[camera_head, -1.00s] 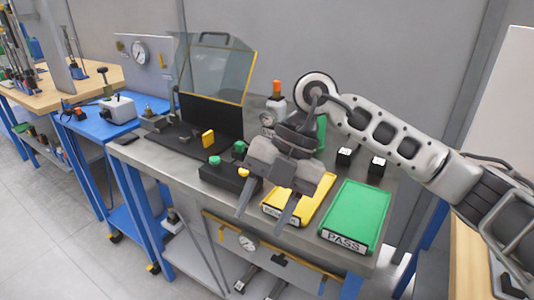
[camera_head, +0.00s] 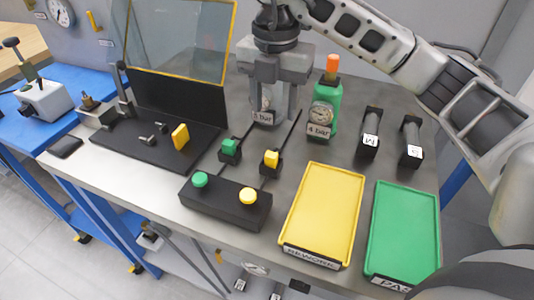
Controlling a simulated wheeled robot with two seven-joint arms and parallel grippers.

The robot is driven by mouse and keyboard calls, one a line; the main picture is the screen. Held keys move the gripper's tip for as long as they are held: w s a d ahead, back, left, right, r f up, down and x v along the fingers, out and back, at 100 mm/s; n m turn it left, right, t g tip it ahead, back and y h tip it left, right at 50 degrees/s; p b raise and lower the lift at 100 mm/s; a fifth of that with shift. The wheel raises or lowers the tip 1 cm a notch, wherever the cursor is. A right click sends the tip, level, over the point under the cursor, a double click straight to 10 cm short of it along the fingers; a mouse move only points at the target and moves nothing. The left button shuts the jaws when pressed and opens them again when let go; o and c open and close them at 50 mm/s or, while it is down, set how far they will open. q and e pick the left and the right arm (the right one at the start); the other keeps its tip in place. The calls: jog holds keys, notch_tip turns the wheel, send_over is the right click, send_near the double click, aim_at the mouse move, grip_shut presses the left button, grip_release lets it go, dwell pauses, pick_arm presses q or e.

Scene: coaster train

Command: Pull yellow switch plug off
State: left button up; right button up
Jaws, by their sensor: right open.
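A small yellow plug (camera_head: 271,158) sits on a dark block behind the yellow button of a black two-button box (camera_head: 225,202). A matching green plug (camera_head: 229,146) sits to its left. A dark lead or rod runs back from each. My right gripper (camera_head: 274,112) is open and points down, behind and above the yellow plug in the picture and apart from it. Its fingers stand in front of a gauge bottle labelled in bar, mostly hidden. I see nothing held between the fingers. My left gripper is not in view.
A yellow tray (camera_head: 347,208) and a green tray (camera_head: 373,234) lie to the right. A green gauge bottle (camera_head: 328,100) stands right of the gripper. A black fixture with a yellow block (camera_head: 181,136) and a tilted clear guard (camera_head: 180,40) are at the left.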

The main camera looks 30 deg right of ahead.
send_over(272, 154)
jog(key=f, duration=0.5)
jog(key=shift+s+f, duration=0.2)
jog(key=shift+f, duration=0.05)
notch_tip(272, 154, down, 5)
jog(key=shift+w+f+p, duration=0.15)
jog(key=shift+f+p, duration=0.05)
jog(key=shift+p, duration=0.55)
jog(key=shift+f, duration=0.55)
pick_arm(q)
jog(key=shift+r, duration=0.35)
pick_arm(e)
jog(key=shift+a, duration=0.1)
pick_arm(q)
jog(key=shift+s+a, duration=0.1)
pick_arm(e)
jog(key=c, duration=1.1)
